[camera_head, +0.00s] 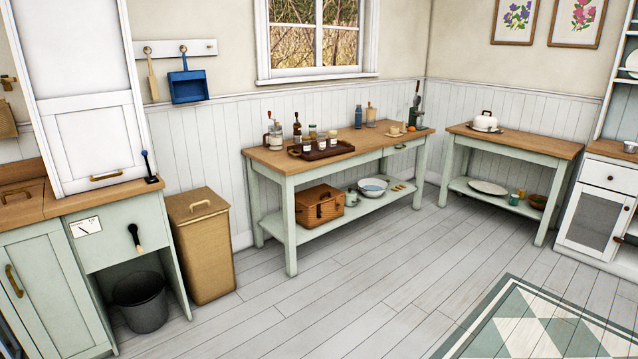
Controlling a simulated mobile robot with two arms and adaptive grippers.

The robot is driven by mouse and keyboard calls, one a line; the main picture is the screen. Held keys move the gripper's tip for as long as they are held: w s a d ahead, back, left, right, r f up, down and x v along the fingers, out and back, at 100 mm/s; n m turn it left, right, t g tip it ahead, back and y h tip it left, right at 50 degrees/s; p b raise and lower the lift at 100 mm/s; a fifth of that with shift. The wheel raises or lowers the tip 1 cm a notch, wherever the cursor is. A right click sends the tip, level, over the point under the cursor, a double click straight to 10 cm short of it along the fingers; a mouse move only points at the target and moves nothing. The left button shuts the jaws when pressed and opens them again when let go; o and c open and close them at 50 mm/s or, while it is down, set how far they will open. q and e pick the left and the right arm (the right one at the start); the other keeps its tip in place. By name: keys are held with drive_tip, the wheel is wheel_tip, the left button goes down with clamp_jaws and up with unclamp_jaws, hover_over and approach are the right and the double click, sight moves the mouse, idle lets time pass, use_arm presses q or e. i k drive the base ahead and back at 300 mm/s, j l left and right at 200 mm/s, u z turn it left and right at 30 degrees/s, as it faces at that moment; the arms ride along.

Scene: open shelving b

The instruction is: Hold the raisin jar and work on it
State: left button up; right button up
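Several small jars stand on a dark brown tray (330,153) on the wooden-topped green table (370,148) below the window. One is a jar with a pale label (308,144) at the tray's left front; another small jar (333,138) stands to its right. They are too small to tell which is the raisin jar. A dark bottle (297,128) stands behind them, and a clear glass vessel with a pale top (274,134) stands left of the tray. Neither of my grippers is in view, and nothing is seen held.
The table's lower shelf holds a wicker basket (320,205) and a bowl (373,187). A tall tan bin (203,245) stands left of the table, and a dark bucket (141,301) beside it. The plank floor (330,290) before the table is clear; a patterned rug (530,325) lies right.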

sight(306, 145)
drive_tip(key=i+l+z, duration=0.35)
drive_tip(key=i, duration=0.6)
drive_tip(key=i+z, duration=0.35)
drive_tip(key=i, duration=0.6)
drive_tip(key=i+l+u, duration=0.2)
drive_tip(key=i+u, duration=0.15)
drive_tip(key=i, duration=0.4)
drive_tip(key=i+l+u, duration=0.4)
drive_tip(key=i, duration=0.35)
drive_tip(key=i+l+u, duration=0.35)
drive_tip(key=i+l, duration=0.25)
drive_tip(key=i+l+u, duration=0.65)
drive_tip(key=l+u, duration=0.2)
drive_tip(key=i+l+u, duration=0.1)
drive_tip(key=l+u, duration=0.15)
drive_tip(key=l, duration=0.2)
drive_tip(key=i+l+u, duration=0.1)
drive_tip(key=l+u, duration=0.2)
drive_tip(key=l, duration=0.1)
